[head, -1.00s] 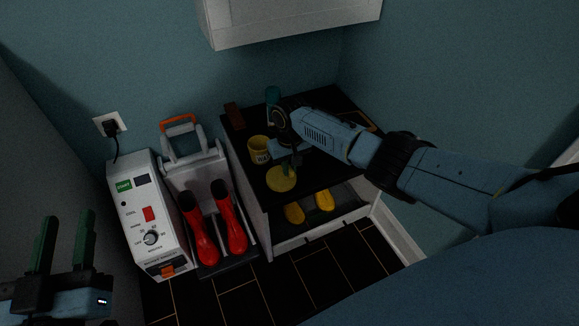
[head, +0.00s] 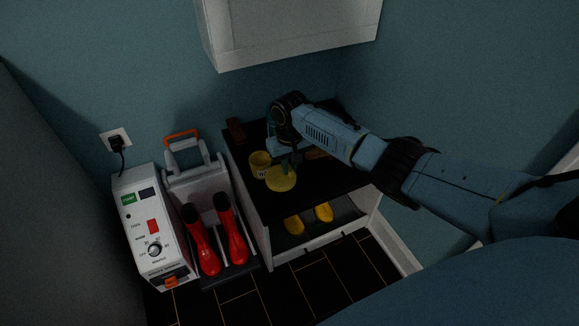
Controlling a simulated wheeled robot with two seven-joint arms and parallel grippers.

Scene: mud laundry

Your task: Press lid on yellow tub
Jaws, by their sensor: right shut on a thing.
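The yellow tub (head: 257,158) stands open on the dark top of the low cabinet, with dark lettering on its front partly hidden. The round yellow lid (head: 281,180) is just in front and to the right of the tub, apart from its rim or slightly overlapping it in the picture. My right gripper (head: 286,164) is shut on the lid near its middle and holds it; the lid's height above the cabinet top is hard to tell. My left gripper is out of view.
Yellow boots (head: 294,225) sit on the shelf below. Left are red boots (head: 203,242) on a dryer (head: 149,228) with an orange handle. A white wall cabinet (head: 295,30) hangs above.

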